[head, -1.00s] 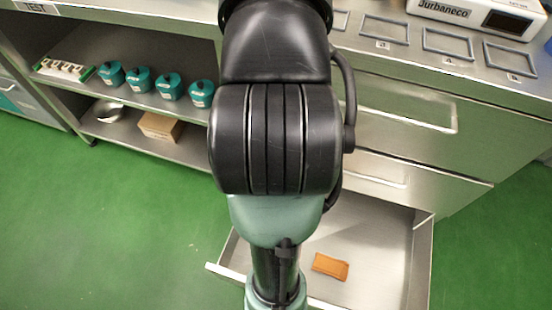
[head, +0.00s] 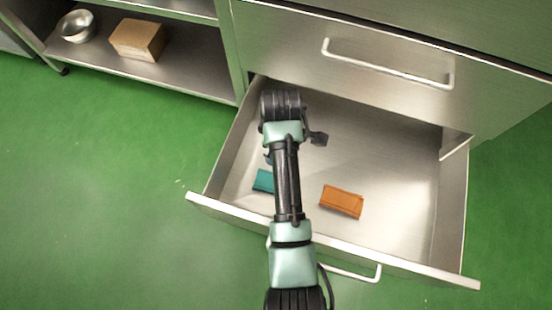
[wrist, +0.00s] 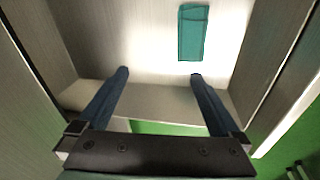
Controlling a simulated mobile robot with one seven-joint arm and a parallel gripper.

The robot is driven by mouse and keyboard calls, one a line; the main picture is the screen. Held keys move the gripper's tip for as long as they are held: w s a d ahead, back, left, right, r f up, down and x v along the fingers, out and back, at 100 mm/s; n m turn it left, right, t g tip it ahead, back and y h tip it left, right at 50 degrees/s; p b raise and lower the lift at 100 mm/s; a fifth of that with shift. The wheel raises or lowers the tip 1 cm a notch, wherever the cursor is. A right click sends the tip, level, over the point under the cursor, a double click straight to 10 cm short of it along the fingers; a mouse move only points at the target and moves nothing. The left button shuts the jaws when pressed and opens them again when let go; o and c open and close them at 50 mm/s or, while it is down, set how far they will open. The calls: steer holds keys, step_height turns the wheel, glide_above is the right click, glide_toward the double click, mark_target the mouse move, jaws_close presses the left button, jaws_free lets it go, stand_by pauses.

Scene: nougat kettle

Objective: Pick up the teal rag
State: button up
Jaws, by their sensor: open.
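The teal rag (head: 264,181) lies folded flat on the floor of the open drawer (head: 390,190), left of my arm in the head view. My forearm hides part of it there. In the wrist view the teal rag (wrist: 193,33) shows beyond my fingertips, at the upper middle right. My gripper (wrist: 160,74) is open and empty, its two blue fingers apart and not touching the rag. In the head view the fingers are mostly hidden by my own arm.
An orange folded cloth (head: 341,201) lies in the same drawer, right of my arm. The drawer's walls and front panel stand around both cloths. A shelf at the upper left holds a metal bowl (head: 77,26) and a cardboard box (head: 138,39). The drawer's right part is bare.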

steer(key=s+f+b, duration=0.1)
steer(key=f, duration=0.2)
steer(key=s+f+n+g+b, duration=0.1)
steer(key=f+b, duration=0.1)
steer(key=f, duration=0.2)
steer(key=s+f+g+b, duration=0.1)
steer(key=s+f+b, duration=0.1)
steer(key=f, duration=0.2)
steer(key=shift+s+d+f+n, duration=0.1)
steer(key=shift+d+n, duration=0.15)
steer(key=shift+n, duration=0.05)
steer(key=f+b, duration=0.2)
steer(key=f, duration=0.1)
steer(key=f+b, duration=0.3)
steer(key=shift+s+a, duration=0.1)
steer(key=shift+a, duration=0.1)
steer(key=shift+r, duration=0.1)
steer(key=c, duration=1.2)
steer(key=shift+o, duration=0.2)
steer(key=shift+r, duration=0.2)
step_height(320, 180, up, 10)
steer(key=p, duration=0.7)
steer(key=shift+f, duration=0.15)
